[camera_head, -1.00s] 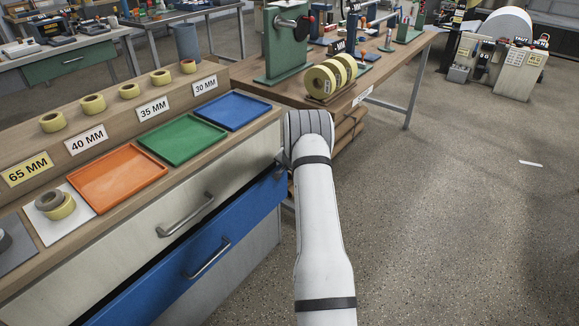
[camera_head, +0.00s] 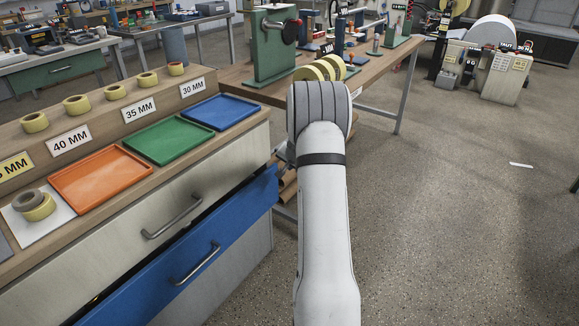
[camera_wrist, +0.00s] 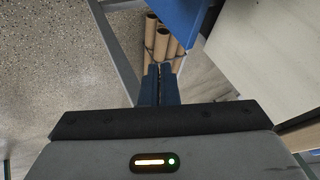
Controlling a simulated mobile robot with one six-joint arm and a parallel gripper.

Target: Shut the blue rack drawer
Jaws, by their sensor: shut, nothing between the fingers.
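The blue rack drawer (camera_head: 215,235) is the lower drawer of the wooden bench unit in the head view. It stands partly out, with a dark gap above its front and a metal handle (camera_head: 197,263) on it. A blue part of the drawer (camera_wrist: 187,18) shows at the top of the wrist view, right of the fingertips. My gripper (camera_wrist: 160,68) has its blue-grey fingers together and empty, and looks apart from the drawer. In the head view my white arm hides most of the gripper, which is near the drawer's far end.
A pale drawer (camera_head: 165,205) sits above the blue one. Orange (camera_head: 100,182), green (camera_head: 168,141) and blue (camera_head: 221,112) trays lie on top. Cardboard tubes (camera_wrist: 161,38) stand beyond my fingers. A wooden table (camera_head: 375,72) is behind my arm.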

